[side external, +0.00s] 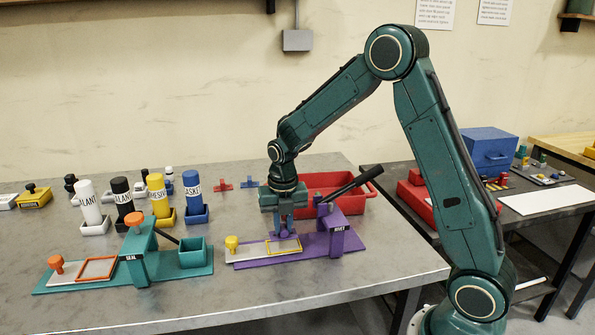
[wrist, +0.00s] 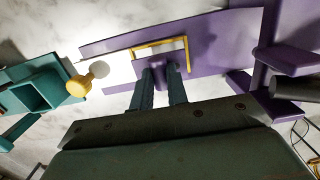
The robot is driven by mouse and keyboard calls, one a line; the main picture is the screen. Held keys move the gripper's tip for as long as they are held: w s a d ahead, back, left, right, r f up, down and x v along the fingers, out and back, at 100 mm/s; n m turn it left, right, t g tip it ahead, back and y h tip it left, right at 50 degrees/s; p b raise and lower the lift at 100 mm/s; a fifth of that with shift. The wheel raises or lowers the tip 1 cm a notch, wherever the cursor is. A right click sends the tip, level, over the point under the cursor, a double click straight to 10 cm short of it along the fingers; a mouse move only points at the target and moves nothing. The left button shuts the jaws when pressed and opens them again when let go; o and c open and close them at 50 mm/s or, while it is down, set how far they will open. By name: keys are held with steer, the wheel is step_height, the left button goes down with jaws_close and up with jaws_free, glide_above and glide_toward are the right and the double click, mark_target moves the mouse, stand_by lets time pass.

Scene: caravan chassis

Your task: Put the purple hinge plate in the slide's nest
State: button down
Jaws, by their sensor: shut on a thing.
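My gripper (side external: 286,227) points down and is shut on the purple hinge plate (side external: 285,235), of which only a small part shows between and below the fingers. In the wrist view the plate (wrist: 160,65) shows between the fingertips, beside the yellow-rimmed nest (wrist: 187,43). The nest (side external: 283,252) is on a light slide (side external: 250,252) with a yellow knob (side external: 232,242), on the purple rivet station (side external: 335,241). The plate appears close over the nest's back edge in the side view; I cannot tell whether it touches.
The rivet post with its black lever (side external: 353,184) stands right of my gripper. A red tray (side external: 365,206) lies behind it. The teal seal station (side external: 150,267) with its bin (side external: 192,253) stands at left. Several labelled bottles stand farther back. The table front is clear.

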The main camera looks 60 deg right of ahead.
mark_target(283, 227)
steer(key=shift+f, duration=1.55)
steer(key=shift+f, duration=0.1)
steer(key=c, duration=1.4)
jaws_free()
steer(key=r, duration=1.2)
steer(key=shift+s+a, duration=0.4)
steer(key=shift+r, duration=0.1)
steer(key=shift+s, duration=0.1)
